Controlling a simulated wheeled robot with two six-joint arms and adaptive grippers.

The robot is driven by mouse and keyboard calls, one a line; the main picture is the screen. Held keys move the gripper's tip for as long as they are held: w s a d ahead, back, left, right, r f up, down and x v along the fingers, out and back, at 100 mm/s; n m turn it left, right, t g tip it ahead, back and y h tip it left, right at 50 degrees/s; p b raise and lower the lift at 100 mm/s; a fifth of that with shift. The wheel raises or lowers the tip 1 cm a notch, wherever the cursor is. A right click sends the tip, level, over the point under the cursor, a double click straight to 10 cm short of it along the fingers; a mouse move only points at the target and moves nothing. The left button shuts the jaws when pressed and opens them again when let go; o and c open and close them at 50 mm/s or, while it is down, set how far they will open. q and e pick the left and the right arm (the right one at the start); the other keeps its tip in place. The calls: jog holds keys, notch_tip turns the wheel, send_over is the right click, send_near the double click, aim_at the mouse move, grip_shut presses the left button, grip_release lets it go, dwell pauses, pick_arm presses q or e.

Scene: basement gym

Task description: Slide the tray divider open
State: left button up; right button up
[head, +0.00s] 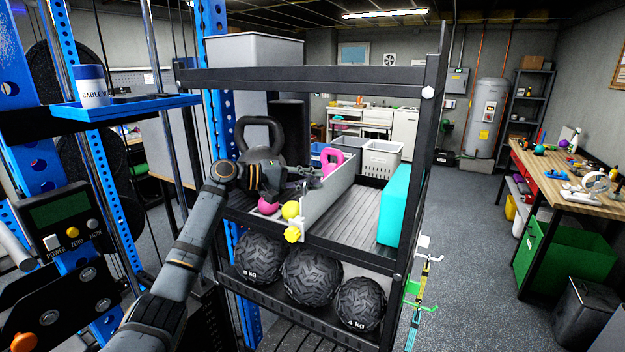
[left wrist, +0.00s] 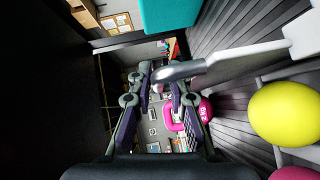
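The tray divider (head: 328,200) is a long light-grey panel standing on the middle shelf of the black rack, running front to back, with a pale plate at its front end. In the left wrist view the divider (left wrist: 235,58) shows as a pale bar right of the fingers. My left gripper (head: 312,186) is above the shelf, at the divider's left side. My right gripper is out of view.
A yellow ball (head: 291,210), a pink ball (head: 267,206), a dark kettlebell (head: 260,138) and a pink kettlebell (head: 332,160) share the shelf's left side. A teal block (head: 397,203) stands on the right. The shelf between divider and block is clear. A rack beam crosses above.

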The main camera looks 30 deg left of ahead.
pick_arm(q)
jog(key=shift+a, duration=0.1)
jog(key=shift+s+a, duration=0.2)
jog(key=v, duration=1.1)
jog(key=shift+s, duration=0.2)
jog(key=shift+a, duration=0.25)
